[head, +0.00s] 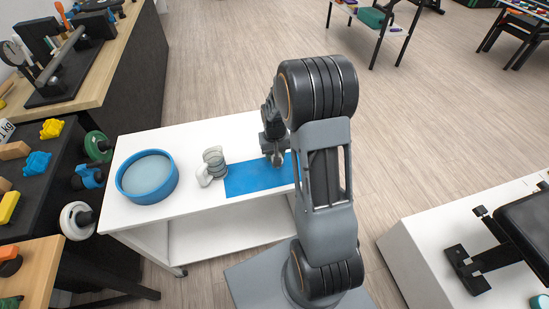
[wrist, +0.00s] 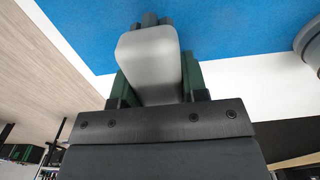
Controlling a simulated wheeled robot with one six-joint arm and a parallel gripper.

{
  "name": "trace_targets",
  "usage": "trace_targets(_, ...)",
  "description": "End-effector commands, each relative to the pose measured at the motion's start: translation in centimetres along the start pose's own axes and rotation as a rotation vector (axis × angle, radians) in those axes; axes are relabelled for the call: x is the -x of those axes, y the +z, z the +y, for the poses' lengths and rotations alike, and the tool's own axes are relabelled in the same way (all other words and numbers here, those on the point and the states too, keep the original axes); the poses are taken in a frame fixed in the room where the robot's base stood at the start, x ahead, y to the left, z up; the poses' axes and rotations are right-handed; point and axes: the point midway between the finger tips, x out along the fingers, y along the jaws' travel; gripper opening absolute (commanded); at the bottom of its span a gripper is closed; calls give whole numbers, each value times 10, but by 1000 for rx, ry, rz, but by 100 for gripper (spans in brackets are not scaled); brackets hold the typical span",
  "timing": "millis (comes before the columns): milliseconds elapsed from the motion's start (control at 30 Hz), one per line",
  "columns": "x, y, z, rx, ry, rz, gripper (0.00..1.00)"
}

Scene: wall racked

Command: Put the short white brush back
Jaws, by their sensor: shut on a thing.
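My gripper (head: 276,160) is over the blue mat (head: 247,180) on the white cart. In the wrist view my gripper (wrist: 155,85) is shut on a pale grey-white rounded block, which I take to be the short white brush (wrist: 148,55). It sits between the two green-sided fingers, with the blue mat (wrist: 225,25) behind it. In the head view the gripper and arm mostly hide the held brush. I cannot tell whether it touches the mat.
A blue round tray (head: 133,192), a stack of pale discs (head: 214,158) and a small white object (head: 203,177) stand left on the white cart (head: 140,140). Benches with tools and weights line the left. A white cabinet (head: 415,255) is at right. Open floor lies beyond the cart.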

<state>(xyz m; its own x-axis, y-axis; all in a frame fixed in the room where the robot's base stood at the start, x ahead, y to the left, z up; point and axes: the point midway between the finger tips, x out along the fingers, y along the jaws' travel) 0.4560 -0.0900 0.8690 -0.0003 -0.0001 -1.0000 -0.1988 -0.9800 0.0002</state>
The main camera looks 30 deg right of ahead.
Motion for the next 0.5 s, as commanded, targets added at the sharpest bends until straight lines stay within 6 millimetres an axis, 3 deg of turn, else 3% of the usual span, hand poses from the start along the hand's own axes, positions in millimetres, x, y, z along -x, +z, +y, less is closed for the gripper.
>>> trace_targets(233,-30,-9,4,1,0,-4,15)
trace_targets(500,-38,-10,4,0,0,1,15)
